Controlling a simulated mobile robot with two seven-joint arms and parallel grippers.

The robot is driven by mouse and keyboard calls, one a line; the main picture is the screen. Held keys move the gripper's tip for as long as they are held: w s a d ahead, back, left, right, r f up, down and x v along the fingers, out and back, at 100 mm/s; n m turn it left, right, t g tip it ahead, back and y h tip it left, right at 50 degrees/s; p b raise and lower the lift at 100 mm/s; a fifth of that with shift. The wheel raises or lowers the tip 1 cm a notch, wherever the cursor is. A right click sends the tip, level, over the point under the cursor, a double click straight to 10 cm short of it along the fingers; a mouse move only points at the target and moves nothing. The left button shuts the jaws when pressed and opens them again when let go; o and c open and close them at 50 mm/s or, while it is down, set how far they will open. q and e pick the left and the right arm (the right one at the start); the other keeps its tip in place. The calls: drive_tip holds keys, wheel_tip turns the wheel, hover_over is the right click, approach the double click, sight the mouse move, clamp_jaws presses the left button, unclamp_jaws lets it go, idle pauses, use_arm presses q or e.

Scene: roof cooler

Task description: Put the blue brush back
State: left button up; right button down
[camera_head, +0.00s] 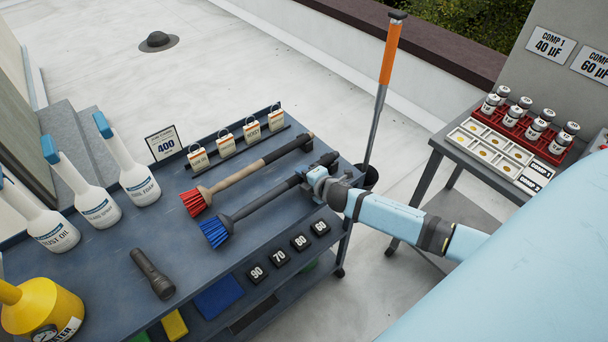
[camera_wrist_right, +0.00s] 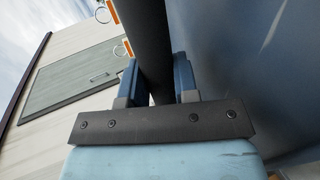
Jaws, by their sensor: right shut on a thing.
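The blue brush (camera_head: 262,202) has blue bristles at its left end and a dark handle, and lies along the grey cart top (camera_head: 120,255). My right gripper (camera_head: 314,178) is shut on the handle near its far right end. In the right wrist view, the dark handle (camera_wrist_right: 152,45) runs between the two fingers of the right gripper (camera_wrist_right: 157,82). I cannot tell whether the brush touches the cart top or is just above it. A red brush (camera_head: 245,173) lies roughly parallel behind it. My left gripper is not in view.
Spray bottles (camera_head: 128,165), a flashlight (camera_head: 153,274) and a yellow container (camera_head: 40,308) stand or lie at the left. Hanging tags (camera_head: 225,145) line the back rail. Number blocks (camera_head: 279,258) sit near the front edge. An orange-handled tool (camera_head: 390,52) stands beyond the cart.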

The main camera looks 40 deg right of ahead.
drive_tip(key=shift+f, duration=0.15)
idle(0.4)
drive_tip(key=c, duration=0.8)
unclamp_jaws()
drive_tip(key=v, duration=1.4)
drive_tip(key=shift+w+b, duration=0.1)
drive_tip(key=shift+b, duration=0.25)
drive_tip(key=shift+a, duration=0.15)
drive_tip(key=s+a+m+g+p, duration=0.1)
drive_tip(key=s+a+m+p, duration=0.1)
drive_tip(key=s+a+m, duration=0.2)
drive_tip(key=s+a+m+g+y+p, duration=0.1)
drive_tip(key=s+a+m+p, duration=0.1)
drive_tip(key=s+a+m, duration=0.3)
drive_tip(key=s+a+f+m+y+p, duration=0.1)
drive_tip(key=s+a+m+p, duration=0.2)
drive_tip(key=a+m, duration=0.3)
drive_tip(key=shift+s+a+m+g, duration=0.2)
drive_tip(key=shift+s+a, duration=0.25)
drive_tip(key=shift+a, duration=0.15)
drive_tip(key=shift+s+a+m+g, duration=0.2)
drive_tip(key=shift+s+a, duration=0.2)
drive_tip(key=shift+a, duration=0.25)
